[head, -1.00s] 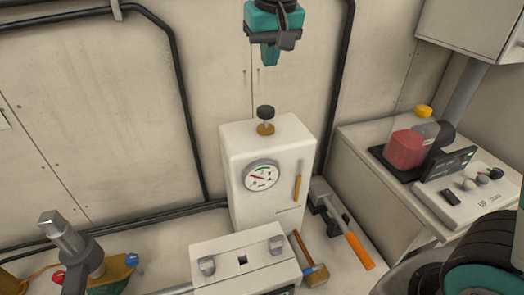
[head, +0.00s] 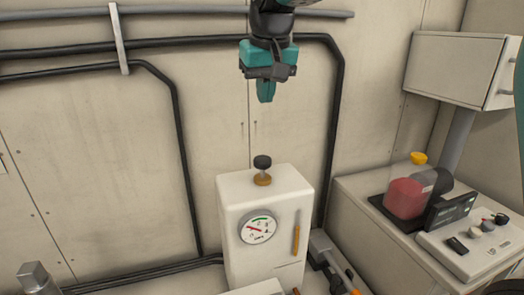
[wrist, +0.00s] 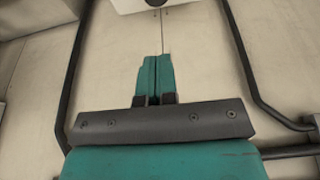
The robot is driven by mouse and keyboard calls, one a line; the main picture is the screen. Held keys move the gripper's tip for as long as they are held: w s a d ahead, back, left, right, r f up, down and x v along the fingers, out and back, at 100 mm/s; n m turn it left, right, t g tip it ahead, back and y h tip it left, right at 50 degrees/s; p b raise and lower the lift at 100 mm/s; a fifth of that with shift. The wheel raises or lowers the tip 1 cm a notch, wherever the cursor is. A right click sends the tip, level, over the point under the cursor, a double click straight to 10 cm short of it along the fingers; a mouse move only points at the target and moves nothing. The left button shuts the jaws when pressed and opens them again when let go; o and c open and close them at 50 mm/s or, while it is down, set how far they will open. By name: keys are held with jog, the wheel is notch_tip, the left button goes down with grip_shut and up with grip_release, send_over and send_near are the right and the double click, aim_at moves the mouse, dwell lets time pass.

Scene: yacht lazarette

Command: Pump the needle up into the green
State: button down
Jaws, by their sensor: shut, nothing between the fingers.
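A white pump box (head: 265,205) stands on the bench in the head view. On its top is a black knob (head: 262,162) on a short stem with a brass collar (head: 262,180). A round gauge (head: 258,227) is on its front, with a green arc at the top of the dial. A red needle points to the upper left, apart from the green. My teal gripper (head: 265,92) is shut and empty, pointing down, above the knob and clear of it. In the wrist view the closed fingers (wrist: 153,78) show, with part of a white surface (wrist: 155,4) at the top edge.
A white cabinet (head: 455,68) hangs above. Black pipes (head: 333,130) run along the wall. The space around my gripper is clear.

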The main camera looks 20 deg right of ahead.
aim_at(262, 160)
jog(key=p+x, duration=0.1)
jog(key=x, duration=0.3)
jog(key=p+x, duration=0.1)
jog(key=x, duration=0.3)
jog(key=s+p+x, duration=0.1)
jog(key=x, duration=0.4)
jog(key=shift+f, duration=0.55)
notch_tip(262, 160, down, 4)
jog(key=shift+r+b, duration=0.2)
jog(key=shift+b, duration=0.95)
jog(key=shift+r, duration=0.1)
notch_tip(262, 160, up, 5)
jog(key=p, duration=0.4)
jog(key=b+v, duration=0.3)
jog(key=v, duration=0.6)
